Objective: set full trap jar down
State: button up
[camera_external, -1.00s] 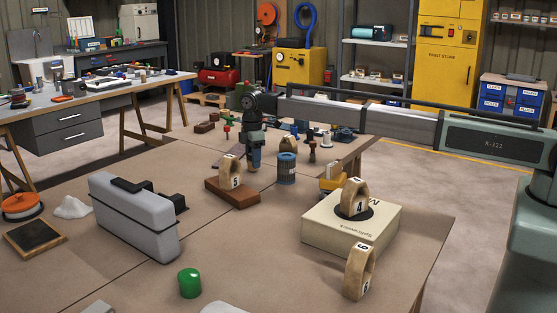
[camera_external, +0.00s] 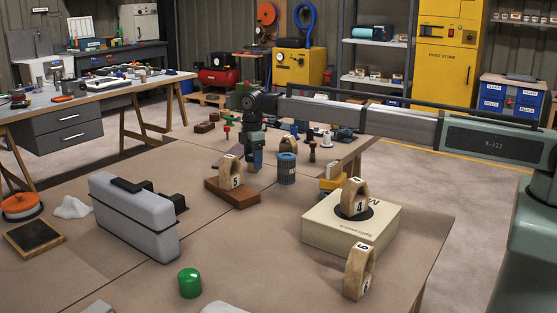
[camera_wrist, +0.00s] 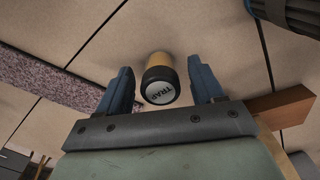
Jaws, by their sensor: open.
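The trap jar (camera_wrist: 160,80) shows in the wrist view with an amber body and a black lid lettered TRAP facing my camera. It appears to stand on the brown bench top (camera_wrist: 185,30). My gripper (camera_wrist: 162,80) is open, with one blue finger on each side of the jar and a visible gap at both sides. In the external view my gripper (camera_external: 254,162) points down over the bench behind the red-brown brick. I cannot make out the jar there. The jar's contents are too small to tell.
A speckled slab (camera_wrist: 60,80) lies left in the wrist view. A grey case (camera_external: 135,218) and cream box (camera_external: 335,240) stand nearer.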

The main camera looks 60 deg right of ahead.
notch_tip(320, 180, up, 12)
dwell(0.5)
